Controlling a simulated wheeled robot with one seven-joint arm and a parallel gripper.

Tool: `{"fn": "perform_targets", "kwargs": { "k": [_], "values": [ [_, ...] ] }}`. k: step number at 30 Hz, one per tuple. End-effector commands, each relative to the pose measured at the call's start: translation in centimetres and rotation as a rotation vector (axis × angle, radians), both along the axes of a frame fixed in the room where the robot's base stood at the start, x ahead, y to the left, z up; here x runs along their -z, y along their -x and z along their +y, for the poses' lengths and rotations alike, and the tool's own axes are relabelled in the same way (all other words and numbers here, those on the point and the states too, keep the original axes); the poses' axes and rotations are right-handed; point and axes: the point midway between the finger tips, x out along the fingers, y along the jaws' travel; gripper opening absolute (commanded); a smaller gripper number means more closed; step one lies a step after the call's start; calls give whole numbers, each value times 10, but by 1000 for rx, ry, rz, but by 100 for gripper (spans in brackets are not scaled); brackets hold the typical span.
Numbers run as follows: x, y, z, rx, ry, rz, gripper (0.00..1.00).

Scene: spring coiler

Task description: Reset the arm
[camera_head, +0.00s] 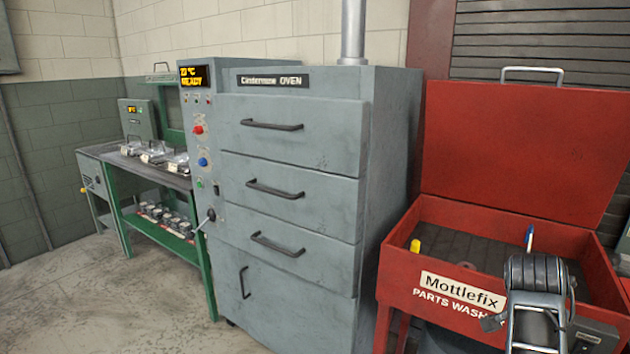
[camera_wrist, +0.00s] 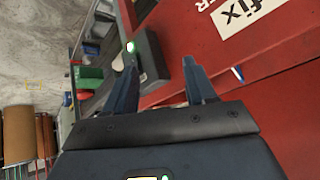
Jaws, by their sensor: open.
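My gripper (camera_wrist: 158,85) shows in the wrist view with its two dark fingers spread apart and nothing between them. It is beside the red front of the parts washer (camera_wrist: 275,65), whose white label shows at the top right. In the head view, part of my arm is at the lower right, in front of the red parts washer (camera_head: 395,262). The fingertips cannot be made out clearly in the head view.
The grey oven (camera_head: 290,170) stands in the middle with its drawers shut. A green bench (camera_head: 150,222) with several metal parts is to its left. The washer's red lid (camera_head: 520,150) is raised. The floor (camera_head: 110,295) at the left front is clear.

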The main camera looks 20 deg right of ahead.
Motion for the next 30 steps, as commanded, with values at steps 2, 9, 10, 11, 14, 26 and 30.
{"fn": "perform_targets", "kwargs": {
  "k": [2,9,10,11,14,26,30],
  "values": [
    [4,12,-8,-97,106,23,55],
    [12,33,-1,-415,364,70,55],
    [13,36,2,-456,390,75,55],
    [15,40,6,-497,416,80,55],
    [21,51,24,-637,490,91,55],
    [46,127,139,-1150,656,40,55],
    [46,165,188,-1289,668,-21,55]
  ]
}}
